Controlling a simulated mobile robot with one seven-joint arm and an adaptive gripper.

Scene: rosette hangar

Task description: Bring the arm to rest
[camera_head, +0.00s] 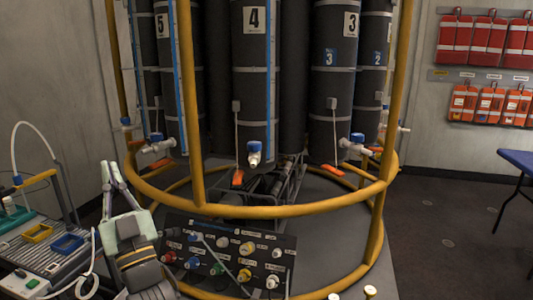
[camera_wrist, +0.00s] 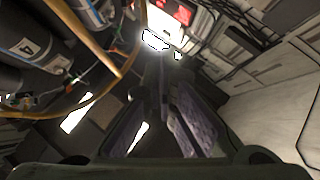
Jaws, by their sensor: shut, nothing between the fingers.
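My arm rises at the lower left of the head view, in front of the yellow rail. My gripper (camera_head: 109,165) points upward there, its two thin grey fingers close together at the tips, with nothing held. In the wrist view my gripper (camera_wrist: 165,85) shows as dark fingers running up the middle of the picture, with no object between them.
A yellow tubular rail (camera_head: 290,210) rings the dark numbered cylinders (camera_head: 255,80). A panel of coloured connectors (camera_head: 228,255) stands right of my arm. A bench with trays (camera_head: 35,262) is at left. A blue table (camera_head: 517,160) is at right; floor before it is clear.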

